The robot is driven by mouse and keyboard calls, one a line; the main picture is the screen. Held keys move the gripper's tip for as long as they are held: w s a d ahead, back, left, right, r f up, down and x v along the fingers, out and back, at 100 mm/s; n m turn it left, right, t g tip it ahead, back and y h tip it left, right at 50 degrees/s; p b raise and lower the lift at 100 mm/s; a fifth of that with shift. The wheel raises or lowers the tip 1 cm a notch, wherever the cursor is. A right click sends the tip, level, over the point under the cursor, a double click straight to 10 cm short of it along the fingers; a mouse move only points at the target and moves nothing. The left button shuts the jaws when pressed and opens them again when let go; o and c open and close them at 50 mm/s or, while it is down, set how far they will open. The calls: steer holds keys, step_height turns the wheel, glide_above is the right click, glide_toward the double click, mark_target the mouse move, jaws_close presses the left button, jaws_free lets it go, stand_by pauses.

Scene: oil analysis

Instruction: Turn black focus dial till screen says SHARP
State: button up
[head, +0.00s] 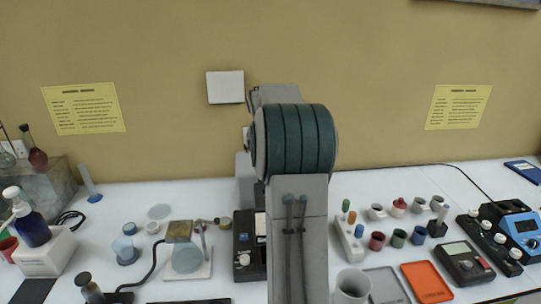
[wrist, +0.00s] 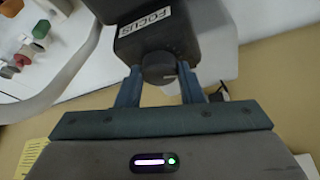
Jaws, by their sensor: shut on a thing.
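In the wrist view, the black focus dial (wrist: 158,64) sticks out from a black housing (wrist: 155,35) with a white FOCUS label. A small light mark shows at the dial's right side. My gripper (wrist: 160,74) has its two blue fingers on either side of the dial and is shut on it. In the head view, my arm covers the gripper and the dial. A grey instrument (head: 246,180) shows partly behind my arm, with a black base (head: 244,262) below it. No screen text can be read in either view.
On the white bench, glassware and a balance-like plate (head: 188,262) stand left of my arm. To the right are a white rack (head: 347,238), several colored cups, an orange tray (head: 427,281), a black meter (head: 465,262) and a blue device (head: 515,228).

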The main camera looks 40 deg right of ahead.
steer(key=shift+r, duration=0.1)
steer(key=o, duration=1)
steer(key=b+v, duration=0.1)
steer(key=v, duration=1.2)
steer(key=shift+r+b, duration=0.3)
steer(key=shift+r, duration=0.05)
steer(key=shift+s+a, duration=0.1)
